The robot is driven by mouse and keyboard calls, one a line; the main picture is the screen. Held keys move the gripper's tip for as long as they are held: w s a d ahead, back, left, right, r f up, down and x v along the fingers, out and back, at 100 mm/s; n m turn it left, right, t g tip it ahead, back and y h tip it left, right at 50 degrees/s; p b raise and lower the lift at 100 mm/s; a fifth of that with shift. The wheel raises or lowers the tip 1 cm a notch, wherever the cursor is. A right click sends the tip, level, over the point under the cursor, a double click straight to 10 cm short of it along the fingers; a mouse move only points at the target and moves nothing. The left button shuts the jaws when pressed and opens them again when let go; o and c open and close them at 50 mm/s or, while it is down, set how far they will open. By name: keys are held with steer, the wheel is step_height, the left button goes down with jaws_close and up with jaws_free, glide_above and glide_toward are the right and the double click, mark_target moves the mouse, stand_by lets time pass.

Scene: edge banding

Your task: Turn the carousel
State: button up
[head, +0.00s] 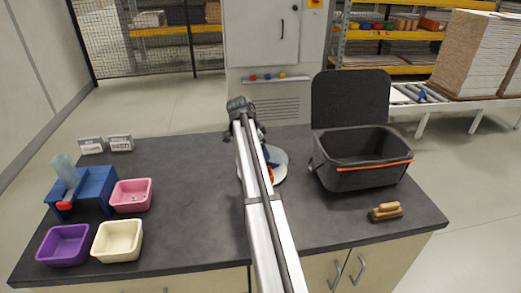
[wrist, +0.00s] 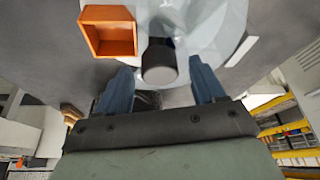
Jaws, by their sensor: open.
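The carousel (head: 281,171) is a pale round disc on the dark table, mostly hidden behind my arm in the head view. In the wrist view the carousel (wrist: 225,35) looks glassy and pale, with a black knob (wrist: 158,62) and an open orange box (wrist: 108,32) at the upper left. My gripper (wrist: 160,72) is open, with its blue fingers on either side of the knob. A gap shows between each finger and the knob in that view; I cannot tell how deep the fingers reach. In the head view my gripper is largely hidden by the arm.
A dark crate (head: 340,178) with an orange strip stands right of the carousel, and a wooden brush (head: 385,211) lies before it. Purple (head: 65,260), cream (head: 117,252) and pink (head: 131,207) bins and a blue device (head: 92,188) stand at left. The table between is clear.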

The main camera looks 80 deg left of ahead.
steer(key=v, duration=1.3)
steer(key=shift+s+r, duration=0.2)
steer(key=shift+r, duration=0.15)
